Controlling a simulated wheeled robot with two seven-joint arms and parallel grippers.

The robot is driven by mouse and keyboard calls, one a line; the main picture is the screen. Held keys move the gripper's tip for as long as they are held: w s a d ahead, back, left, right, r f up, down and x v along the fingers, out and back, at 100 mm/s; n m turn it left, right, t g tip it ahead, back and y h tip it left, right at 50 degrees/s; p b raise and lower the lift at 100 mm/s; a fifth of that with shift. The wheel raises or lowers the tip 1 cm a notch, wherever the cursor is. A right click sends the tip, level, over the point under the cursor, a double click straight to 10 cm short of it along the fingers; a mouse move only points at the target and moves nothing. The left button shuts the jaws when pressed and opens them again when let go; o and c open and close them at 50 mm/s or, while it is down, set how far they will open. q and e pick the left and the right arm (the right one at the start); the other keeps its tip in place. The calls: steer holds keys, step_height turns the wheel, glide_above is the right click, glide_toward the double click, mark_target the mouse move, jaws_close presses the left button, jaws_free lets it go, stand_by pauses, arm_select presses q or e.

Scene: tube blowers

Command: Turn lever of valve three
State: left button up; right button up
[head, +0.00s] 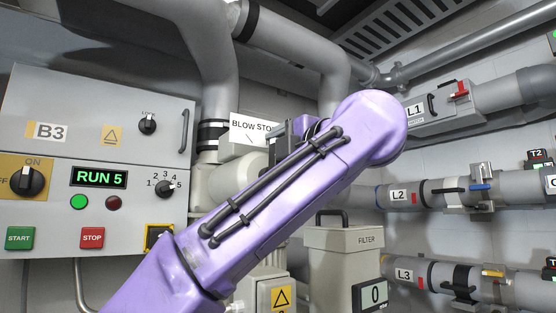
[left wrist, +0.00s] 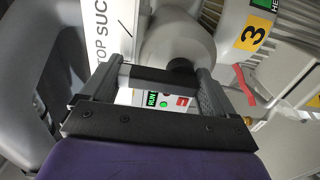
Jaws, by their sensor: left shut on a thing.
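My left gripper shows in the left wrist view (left wrist: 158,76), its two grey fingers closed on a black lever handle (left wrist: 150,78). The handle runs across between the fingers, in front of a rounded grey housing (left wrist: 178,35). A yellow plate with a 3 (left wrist: 253,33) is on the machine just right of that housing. In the head view my purple left arm crosses the middle. A dark part of the gripper (head: 281,156) seems to show behind it, beside the BLOW STOP sign (head: 251,128); the lever is hidden there. My right gripper is in neither view.
The B3 control panel (head: 95,110) stands at left, its display reading RUN 5. A FILTER canister (head: 340,240) stands right of my forearm. Pipes L1 (head: 428,106), L2 (head: 398,196) and L3 (head: 404,274) with valves line the right wall. Thick grey ducts (head: 208,50) hang overhead.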

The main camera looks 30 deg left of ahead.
arm_select(q)
steer(key=shift+s+a+r, duration=0.1)
steer(key=shift+s+r, duration=0.05)
steer(key=shift+r, duration=0.15)
steer(key=o, duration=0.8)
steer(key=shift+f, duration=0.15)
steer(key=v, duration=1)
steer(key=shift+b, duration=0.4)
steer(key=shift+d, duration=0.25)
